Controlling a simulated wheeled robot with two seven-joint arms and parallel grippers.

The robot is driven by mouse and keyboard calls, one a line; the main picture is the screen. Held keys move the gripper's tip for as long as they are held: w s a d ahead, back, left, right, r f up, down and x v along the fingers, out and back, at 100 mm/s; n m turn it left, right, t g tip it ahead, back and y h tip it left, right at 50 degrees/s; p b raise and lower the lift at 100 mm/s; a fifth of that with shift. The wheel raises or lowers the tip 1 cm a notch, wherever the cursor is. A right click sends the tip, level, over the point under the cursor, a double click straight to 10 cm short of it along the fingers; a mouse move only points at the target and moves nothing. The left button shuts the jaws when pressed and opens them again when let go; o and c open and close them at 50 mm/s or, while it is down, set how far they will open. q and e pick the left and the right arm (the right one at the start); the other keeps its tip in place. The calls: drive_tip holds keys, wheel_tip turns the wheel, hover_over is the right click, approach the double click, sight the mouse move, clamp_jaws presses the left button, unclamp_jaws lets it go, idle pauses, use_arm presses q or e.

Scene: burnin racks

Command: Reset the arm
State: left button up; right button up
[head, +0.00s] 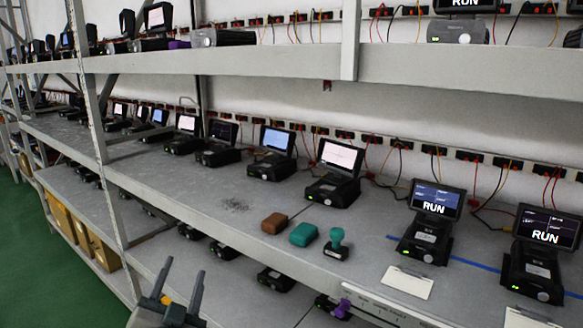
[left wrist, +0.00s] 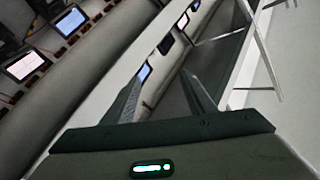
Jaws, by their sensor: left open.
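My left gripper (head: 180,290) shows at the lower left of the head view, in front of the lower shelf. Its two fingers are apart, with nothing between them. In the left wrist view the same gripper (left wrist: 165,100) shows its two spread fingers, and a shelf edge lies beyond them. My right gripper is not in the head view.
The grey middle shelf (head: 180,172) holds several small devices with screens, two at right reading RUN (head: 436,201). A brown block (head: 274,223), a teal block (head: 303,234) and a teal stamp (head: 336,243) lie mid-shelf. Green floor (head: 40,270) is open at left.

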use_arm(q)
drive_tip(key=s+a+f+n+g, duration=0.1)
drive_tip(key=s+f+g, duration=0.25)
drive_tip(key=f, duration=0.45)
drive_tip(key=s+f+n+g, duration=0.1)
drive_tip(key=s+f+g, duration=0.1)
drive_tip(key=s+f, duration=0.35)
drive_tip(key=s+d+f+n+g+h, duration=0.1)
drive_tip(key=s+f+g, duration=0.4)
drive_tip(key=s+f, duration=0.7)
drive_tip(key=s+f+n+g+h, duration=0.1)
drive_tip(key=s+f+g, duration=0.4)
drive_tip(key=s+f, duration=0.75)
wheel_tip(320, 180, down, 22)
drive_tip(key=s+d, duration=0.2)
drive_tip(key=s+a+f, duration=0.2)
drive_tip(key=s+f, duration=1.2)
drive_tip(key=f, duration=0.4)
drive_tip(key=shift+f+m+g, duration=0.25)
drive_tip(key=shift+m+g, duration=0.05)
drive_tip(key=shift+g, duration=0.05)
